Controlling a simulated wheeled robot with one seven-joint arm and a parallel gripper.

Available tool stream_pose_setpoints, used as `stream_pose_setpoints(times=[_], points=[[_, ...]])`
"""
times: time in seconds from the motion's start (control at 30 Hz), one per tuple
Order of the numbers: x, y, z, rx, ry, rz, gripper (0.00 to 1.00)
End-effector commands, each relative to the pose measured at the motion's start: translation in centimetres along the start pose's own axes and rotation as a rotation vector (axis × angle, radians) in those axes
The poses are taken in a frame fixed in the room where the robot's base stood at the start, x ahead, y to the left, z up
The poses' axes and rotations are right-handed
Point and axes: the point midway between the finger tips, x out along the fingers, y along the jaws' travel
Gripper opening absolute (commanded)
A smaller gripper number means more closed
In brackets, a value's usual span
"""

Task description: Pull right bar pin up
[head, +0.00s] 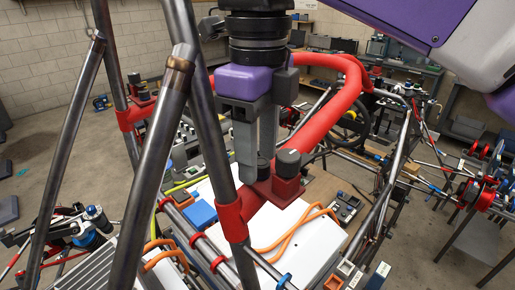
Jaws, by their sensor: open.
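My gripper (257,172) points down in the middle of the head view, its grey fingers open below the purple body. The red bracket (278,187) sits below it at the near end of a padded red bar. A dark round-topped pin (288,160) stands upright on the bracket, just right of my fingers. A second, lower dark knob (264,168) shows between or just beside my fingertips; I cannot tell whether they touch it. The bracket's left part is partly hidden by my fingers.
Grey chassis tubes (160,150) rise close on the left and pass near my gripper. The padded red bar (335,104) curves away at the right. Another red bracket with a dark pin (135,78) is at the far left. A white panel (310,240) lies below.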

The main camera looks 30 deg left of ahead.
Motion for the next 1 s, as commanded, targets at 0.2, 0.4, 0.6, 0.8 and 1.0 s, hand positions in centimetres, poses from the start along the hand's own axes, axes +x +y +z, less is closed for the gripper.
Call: stream_pose_setpoints(times=[0.2,0.4,0.6,0.8,1.0], points=[[0.58,0.03,0.03,0.0,-0.001,0.0,0.46],[0.57,0.03,0.03,0.0,-0.001,0.0,0.36],[0.56,0.03,0.03,0.0,-0.001,0.0,0.0],[0.55,0.03,0.03,0.0,-0.001,0.0,0.0],[0.54,0.03,0.03,0.0,-0.001,0.0,0.0]])
